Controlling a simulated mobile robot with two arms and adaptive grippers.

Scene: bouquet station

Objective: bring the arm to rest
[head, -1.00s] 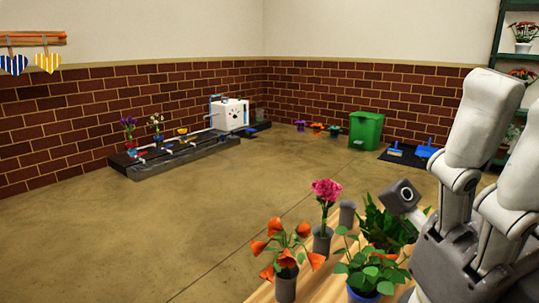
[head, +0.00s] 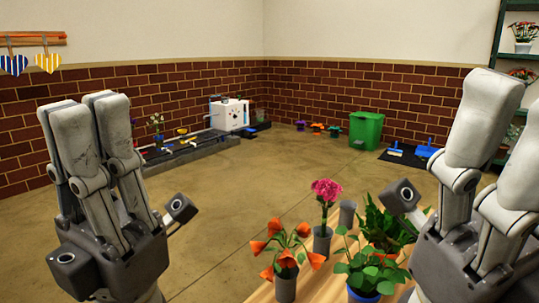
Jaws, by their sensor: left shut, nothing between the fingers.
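My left gripper (head: 92,108) stands at the left of the head view with its grey-white fingers pointing up. It is shut and empty, and touches nothing. It hides part of the brick wall and the left end of the low dark stand. My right gripper (head: 507,118) is at the right edge, fingers also up, beside the plants.
A wooden table (head: 330,277) at the lower right bears orange flowers (head: 283,243), a pink flower (head: 326,190) and green plants (head: 371,268). A green bin (head: 366,130) and a white box (head: 229,115) stand far back. The floor between is clear.

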